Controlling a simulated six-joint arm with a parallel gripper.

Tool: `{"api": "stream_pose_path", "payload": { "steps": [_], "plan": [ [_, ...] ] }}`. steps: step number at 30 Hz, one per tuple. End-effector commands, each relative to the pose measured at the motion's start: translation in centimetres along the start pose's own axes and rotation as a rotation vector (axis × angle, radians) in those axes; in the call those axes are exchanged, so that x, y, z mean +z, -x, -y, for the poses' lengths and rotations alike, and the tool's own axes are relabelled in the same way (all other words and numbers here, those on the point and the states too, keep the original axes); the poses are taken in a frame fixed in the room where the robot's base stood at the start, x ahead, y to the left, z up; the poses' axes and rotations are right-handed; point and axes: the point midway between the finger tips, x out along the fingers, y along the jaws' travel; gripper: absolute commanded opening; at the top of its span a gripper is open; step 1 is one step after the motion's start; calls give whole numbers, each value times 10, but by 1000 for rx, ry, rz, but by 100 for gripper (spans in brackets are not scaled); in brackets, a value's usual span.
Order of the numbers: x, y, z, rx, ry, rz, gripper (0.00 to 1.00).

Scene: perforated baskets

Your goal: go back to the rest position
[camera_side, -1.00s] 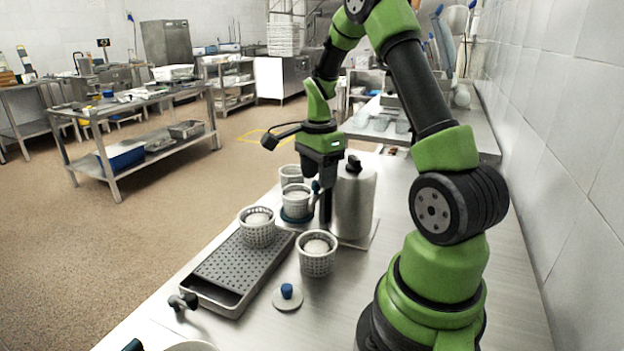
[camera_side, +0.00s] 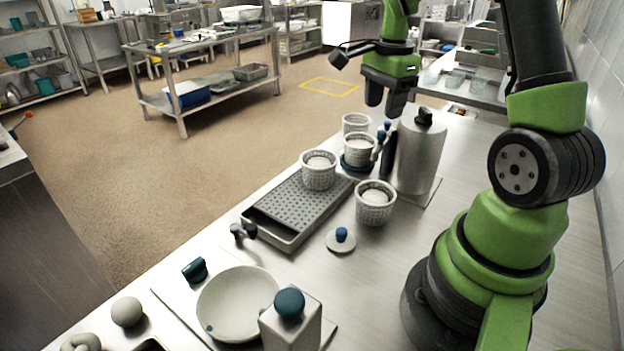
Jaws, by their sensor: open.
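My gripper (camera_side: 385,108) hangs above the back of the steel counter, fingers pointing down. It is open with nothing between its fingers. Below it, a white perforated basket (camera_side: 359,152) stands on a dark blue round base, with another basket (camera_side: 356,122) just behind it. A third basket (camera_side: 319,172) with pale contents stands at the far end of the grey perforated tray (camera_side: 289,238). A fourth basket (camera_side: 375,207), also filled, stands on the counter right of the tray. My gripper is clear of all of them.
A tall steel canister (camera_side: 419,160) stands just right of the gripper. A lid with a blue knob (camera_side: 341,241) lies on the counter. A pale bowl (camera_side: 238,303), a white box with a teal knob (camera_side: 291,325) and a round ball (camera_side: 127,311) are in front.

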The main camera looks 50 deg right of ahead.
Motion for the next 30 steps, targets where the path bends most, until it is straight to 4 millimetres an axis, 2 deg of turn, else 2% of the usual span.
{"api": "stream_pose_path", "payload": {
  "steps": [5,9,15,18,21,25,30],
  "plan": [
    [56,54,-20,-144,353,4,49],
    [99,90,-55,-277,691,2,49],
    [139,120,-118,-479,1152,-16,49],
    [149,125,-146,-569,1337,-31,49],
    [154,126,-165,-638,1470,-45,49],
    [156,126,-177,-686,1562,-57,49],
    [157,126,-180,-695,1584,-60,49]
  ]
}}
